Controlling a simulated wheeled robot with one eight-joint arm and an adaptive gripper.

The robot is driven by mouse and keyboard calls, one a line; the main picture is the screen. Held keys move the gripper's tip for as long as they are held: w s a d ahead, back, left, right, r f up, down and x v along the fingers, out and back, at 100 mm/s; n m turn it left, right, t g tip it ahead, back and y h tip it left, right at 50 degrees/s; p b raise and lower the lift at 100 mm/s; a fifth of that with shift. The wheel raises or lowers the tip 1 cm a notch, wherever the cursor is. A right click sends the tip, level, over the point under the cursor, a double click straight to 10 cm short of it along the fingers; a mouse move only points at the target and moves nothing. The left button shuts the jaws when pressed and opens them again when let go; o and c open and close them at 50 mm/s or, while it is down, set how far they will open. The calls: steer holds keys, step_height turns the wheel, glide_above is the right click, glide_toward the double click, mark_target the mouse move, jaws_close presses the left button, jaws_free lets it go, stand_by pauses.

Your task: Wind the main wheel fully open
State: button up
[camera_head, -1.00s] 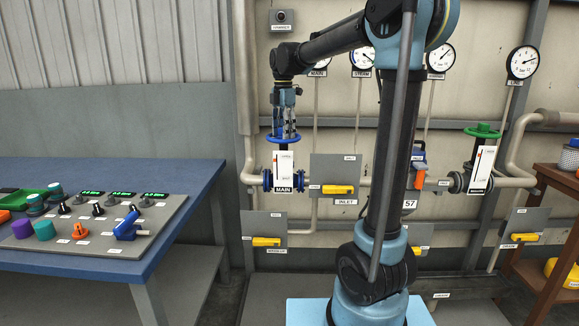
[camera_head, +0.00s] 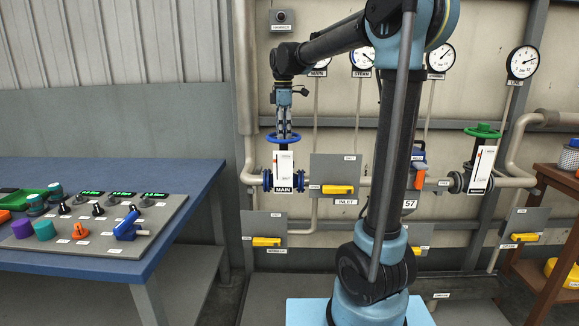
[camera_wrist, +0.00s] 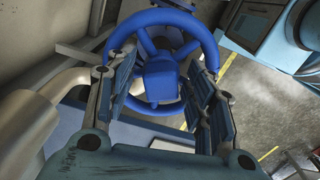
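The main wheel (camera_head: 272,138) is a blue handwheel on top of the valve with the MAIN sign (camera_head: 283,189). It lies level at the end of the vertical stem. My gripper (camera_head: 284,129) points straight down onto it, fingertips at wheel height. In the wrist view the blue rim (camera_wrist: 212,38), spokes and hub (camera_wrist: 160,82) show. My gripper (camera_wrist: 161,72) has its two fingers apart there, one on each side of the hub, with visible gaps to it. Whether a finger touches a spoke or the rim is hard to tell.
A white indicator plate (camera_head: 283,161) stands just below the wheel. A grey panel with a yellow handle (camera_head: 337,189) is close to its right. A green wheel (camera_head: 483,131) is farther right. A blue bench with a control panel (camera_head: 180,208) is at the left.

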steer(key=c, duration=0.8)
steer(key=n, duration=0.4)
steer(key=shift+c, duration=0.2)
steer(key=n, duration=0.5)
steer(key=shift+w, duration=0.1)
steer(key=n, duration=0.9)
steer(key=o, duration=0.9)
